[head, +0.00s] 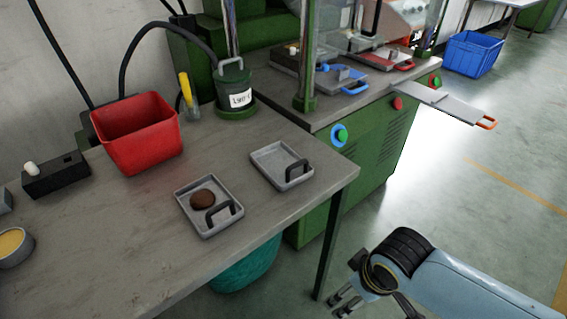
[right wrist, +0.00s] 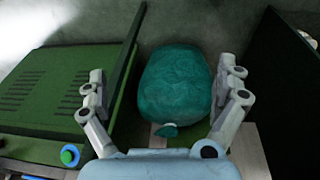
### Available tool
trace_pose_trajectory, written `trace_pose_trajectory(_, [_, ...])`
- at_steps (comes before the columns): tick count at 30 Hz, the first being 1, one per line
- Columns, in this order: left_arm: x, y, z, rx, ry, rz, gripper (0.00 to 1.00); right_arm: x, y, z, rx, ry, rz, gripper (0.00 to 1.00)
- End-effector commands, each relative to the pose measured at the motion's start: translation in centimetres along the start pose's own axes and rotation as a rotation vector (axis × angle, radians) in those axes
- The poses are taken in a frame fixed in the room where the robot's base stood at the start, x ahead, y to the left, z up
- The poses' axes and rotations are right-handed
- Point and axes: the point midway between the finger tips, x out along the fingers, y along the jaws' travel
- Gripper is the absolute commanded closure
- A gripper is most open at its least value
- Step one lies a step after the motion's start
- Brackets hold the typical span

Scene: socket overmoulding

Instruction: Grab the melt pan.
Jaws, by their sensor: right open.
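Two shallow grey metal pans with black handles lie flat on the workbench in the head view. The nearer pan (head: 187,203) holds a round brown lump (head: 202,199). The farther pan (head: 268,163), to its right, looks empty. I cannot tell from looks alone which one is the melt pan. My right gripper (head: 346,297) is low at the bottom right, beyond the bench's edge and apart from both pans. My left gripper is out of view.
A red bin (head: 137,135), a dark labelled pot (head: 234,85) and a black box (head: 56,175) stand on the bench (head: 110,235). A green press cabinet (head: 365,140) adjoins it. A teal sack (right wrist: 175,85) is on the floor below. Bench space left of the pans is clear.

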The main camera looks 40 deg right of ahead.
Motion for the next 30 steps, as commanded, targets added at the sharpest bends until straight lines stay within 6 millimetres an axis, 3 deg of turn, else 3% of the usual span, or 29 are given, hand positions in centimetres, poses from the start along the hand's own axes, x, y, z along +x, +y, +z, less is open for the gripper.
trace_pose_trajectory(1, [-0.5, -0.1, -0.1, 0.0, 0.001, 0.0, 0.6, -2.1, 0.1, -1.4, -0.001, 0.016, 0.0, 0.0])
trace_pose_trajectory(8, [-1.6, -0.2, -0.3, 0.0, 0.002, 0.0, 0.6, -10.8, 0.5, -6.7, -0.002, 0.065, -0.006, 0.0])
trace_pose_trajectory(12, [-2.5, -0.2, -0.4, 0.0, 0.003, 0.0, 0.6, -16.1, 1.1, -12.0, 0.001, 0.112, -0.021, 0.0])
trace_pose_trajectory(16, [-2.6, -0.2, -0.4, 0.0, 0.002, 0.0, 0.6, -17.3, 1.7, -16.2, 0.012, 0.132, -0.038, 0.0])
trace_pose_trajectory(24, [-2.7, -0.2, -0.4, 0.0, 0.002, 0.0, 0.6, -17.8, 3.5, -24.1, 0.045, 0.166, -0.065, 0.0])
trace_pose_trajectory(30, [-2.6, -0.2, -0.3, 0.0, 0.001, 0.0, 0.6, -16.9, 4.1, -26.5, 0.061, 0.171, -0.077, 0.0])
